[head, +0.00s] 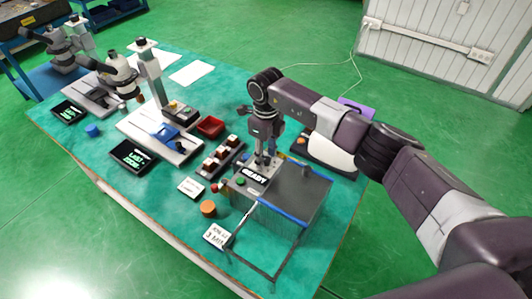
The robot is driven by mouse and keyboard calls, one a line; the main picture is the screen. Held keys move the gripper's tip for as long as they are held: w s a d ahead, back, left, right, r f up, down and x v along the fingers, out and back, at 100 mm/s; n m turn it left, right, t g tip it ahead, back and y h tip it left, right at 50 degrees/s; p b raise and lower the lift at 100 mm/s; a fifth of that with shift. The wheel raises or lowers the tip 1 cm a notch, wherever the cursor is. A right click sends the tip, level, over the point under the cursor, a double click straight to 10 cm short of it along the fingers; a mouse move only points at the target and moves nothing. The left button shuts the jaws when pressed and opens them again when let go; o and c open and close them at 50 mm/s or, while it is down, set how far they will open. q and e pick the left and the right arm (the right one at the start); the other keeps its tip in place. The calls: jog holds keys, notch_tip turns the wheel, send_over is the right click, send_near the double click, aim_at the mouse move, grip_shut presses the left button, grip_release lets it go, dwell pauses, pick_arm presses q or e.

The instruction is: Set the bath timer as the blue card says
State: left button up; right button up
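The bath (300,195) is a grey box with a blue-edged top and an open frame at its front, on the right part of the table. Its control panel carries a dark display (255,174) reading "READY" and a green button (240,181). A white card (216,236) at the front of the table reads "3 MIN" below a line too small to read; I see no clear blue on it. My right gripper (263,160) points down just above the panel by the display. Its fingertips are small and dark, and I cannot tell contact or opening. My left gripper is out of view.
Another white card (190,187), an orange-brown cylinder (208,208) and a block row (220,158) lie left of the bath. A red tray (210,127) is behind. The table's front left strip is clear.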

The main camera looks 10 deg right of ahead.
jog(key=shift+f, duration=0.1)
grip_shut()
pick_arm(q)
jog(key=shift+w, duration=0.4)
